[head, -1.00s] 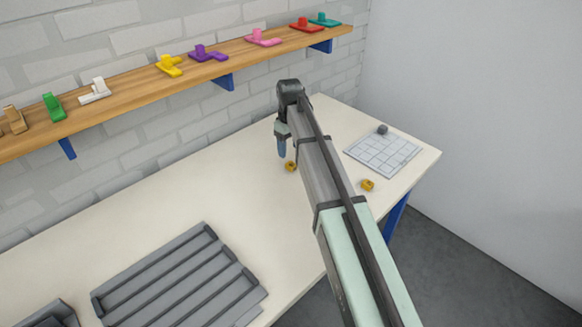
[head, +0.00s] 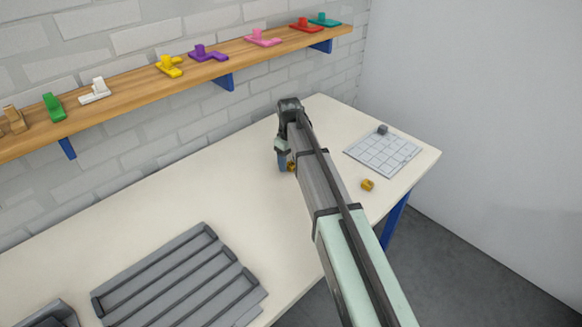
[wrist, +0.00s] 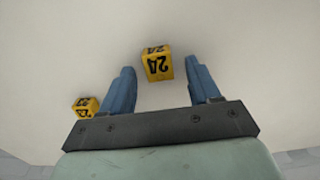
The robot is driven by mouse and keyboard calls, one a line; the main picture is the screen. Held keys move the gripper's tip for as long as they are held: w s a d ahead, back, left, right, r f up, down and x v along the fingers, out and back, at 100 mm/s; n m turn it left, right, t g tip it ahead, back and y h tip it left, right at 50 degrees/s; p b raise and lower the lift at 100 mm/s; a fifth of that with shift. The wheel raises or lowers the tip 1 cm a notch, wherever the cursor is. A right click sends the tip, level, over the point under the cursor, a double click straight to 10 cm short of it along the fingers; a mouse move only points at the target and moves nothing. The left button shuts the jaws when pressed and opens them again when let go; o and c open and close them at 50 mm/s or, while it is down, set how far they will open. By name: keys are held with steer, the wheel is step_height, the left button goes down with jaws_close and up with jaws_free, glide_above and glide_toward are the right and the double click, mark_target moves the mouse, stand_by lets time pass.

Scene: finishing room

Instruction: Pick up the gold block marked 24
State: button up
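The gold block marked 24 (wrist: 157,67) is in the wrist view, just beyond the gap between my fingertips, with its black number upside down. In the head view a gold block (head: 291,167) shows beside my gripper (head: 282,165), partly hidden by it. My gripper also shows in the wrist view (wrist: 162,76), with its two blue fingers spread apart and nothing held between them. A second gold block (wrist: 85,107) lies outside the left finger; its number is hard to read. In the head view another gold block (head: 367,185) lies near the table's front right edge.
A pale gridded board (head: 383,155) with a dark grey block (head: 382,130) at its back edge lies at the table's right end. A grey ribbed tray (head: 180,275) lies at the front left. A wooden shelf (head: 130,98) with coloured pieces runs along the wall.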

jaws_close()
stand_by(0.3)
